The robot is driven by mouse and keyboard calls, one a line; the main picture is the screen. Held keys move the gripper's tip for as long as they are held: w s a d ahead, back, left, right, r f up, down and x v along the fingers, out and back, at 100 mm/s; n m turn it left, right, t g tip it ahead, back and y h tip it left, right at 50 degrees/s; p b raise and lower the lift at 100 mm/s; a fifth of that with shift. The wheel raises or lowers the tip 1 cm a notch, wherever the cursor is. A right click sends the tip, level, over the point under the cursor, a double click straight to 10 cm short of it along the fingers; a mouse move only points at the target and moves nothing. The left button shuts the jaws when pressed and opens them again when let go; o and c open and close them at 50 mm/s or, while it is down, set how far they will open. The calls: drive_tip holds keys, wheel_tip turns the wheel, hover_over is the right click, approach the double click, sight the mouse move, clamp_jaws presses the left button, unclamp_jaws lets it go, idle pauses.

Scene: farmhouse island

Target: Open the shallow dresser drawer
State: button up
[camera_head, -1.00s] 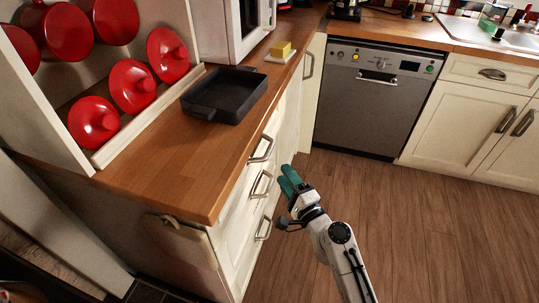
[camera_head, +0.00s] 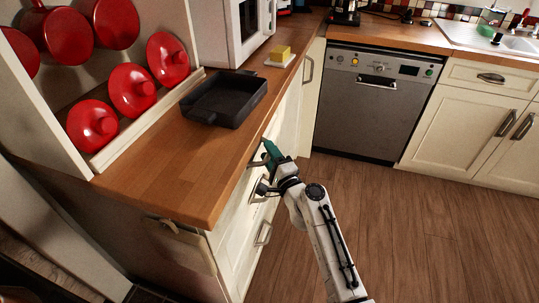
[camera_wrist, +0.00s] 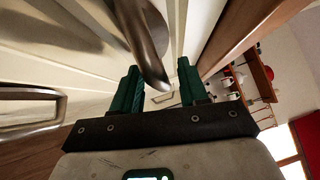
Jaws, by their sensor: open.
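The cream dresser (camera_head: 236,238) on the left has several drawer fronts stacked under a wooden top, and they look closed. My gripper (camera_head: 268,150), with green fingers, is at the top drawer's metal handle (camera_head: 256,162), just below the counter edge, and partly hides it. In the wrist view my gripper (camera_wrist: 160,88) is open. The end of a curved metal handle (camera_wrist: 143,38) reaches into the gap between its fingers, nearer the left finger. I cannot tell whether it touches a finger. A lower drawer handle (camera_head: 264,232) is clear of my gripper.
A black square pan (camera_head: 225,98) and yellow butter on a dish (camera_head: 281,55) stand on the wooden top (camera_head: 150,165), near the microwave (camera_head: 235,30). A dishwasher (camera_head: 375,105) stands beyond. The wood floor (camera_head: 420,235) is clear.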

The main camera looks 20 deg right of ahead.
clamp_jaws()
idle(0.3)
idle(0.3)
